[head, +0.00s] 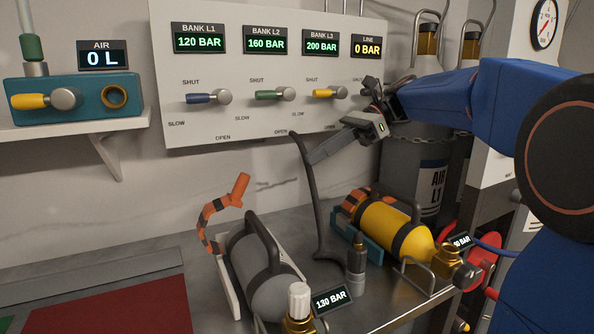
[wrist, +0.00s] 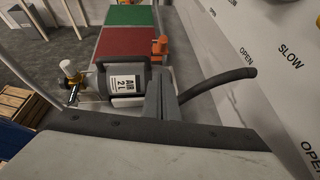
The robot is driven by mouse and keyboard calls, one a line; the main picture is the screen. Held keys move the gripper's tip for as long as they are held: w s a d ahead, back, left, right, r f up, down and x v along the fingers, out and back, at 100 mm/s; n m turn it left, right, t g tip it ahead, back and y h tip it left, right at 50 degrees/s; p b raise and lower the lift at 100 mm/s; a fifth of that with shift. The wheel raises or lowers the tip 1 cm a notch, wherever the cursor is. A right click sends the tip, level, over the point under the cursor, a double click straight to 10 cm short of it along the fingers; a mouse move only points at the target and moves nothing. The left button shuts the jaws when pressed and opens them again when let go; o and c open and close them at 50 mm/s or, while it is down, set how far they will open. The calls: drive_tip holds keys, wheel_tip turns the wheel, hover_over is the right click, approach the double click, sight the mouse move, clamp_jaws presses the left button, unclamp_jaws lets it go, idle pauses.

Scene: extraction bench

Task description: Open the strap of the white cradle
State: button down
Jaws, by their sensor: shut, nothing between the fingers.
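The white cradle (head: 227,288) stands on the bench at the lower middle of the head view. A grey cylinder (head: 262,280) with a dark handle lies in it; it also shows in the wrist view, labelled AIR 2L (wrist: 124,84). The orange-and-black strap (head: 206,222) curves up and away behind the cylinder, its orange end (head: 239,188) raised. It does not cross the cylinder's top. An orange part (wrist: 160,47) shows beyond the cylinder in the wrist view. My gripper (head: 313,157) is shut and empty, above and right of the cradle, apart from it.
A black hose (head: 311,205) rises beside my gripper. A yellow cylinder (head: 391,228) lies in a teal cradle (head: 371,249) at right. A small dark-topped bottle (head: 356,268) stands between the cradles. The valve panel (head: 300,70) is behind. A red mat (head: 125,307) lies at left.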

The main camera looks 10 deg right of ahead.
drive_tip(key=a+r+x, duration=0.1)
drive_tip(key=r+x, duration=0.1)
drive_tip(key=x, duration=1)
drive_tip(key=shift+a, duration=0.3)
drive_tip(key=s+a+r+t+h, duration=0.1)
drive_tip(key=s+a+h, duration=0.1)
drive_tip(key=a, duration=0.5)
drive_tip(key=s+a+r+h, duration=0.2)
drive_tip(key=a+h, duration=0.3)
drive_tip(key=a, duration=0.2)
drive_tip(key=shift+a+t, duration=0.25)
drive_tip(key=shift+t, duration=0.15)
idle(0.6)
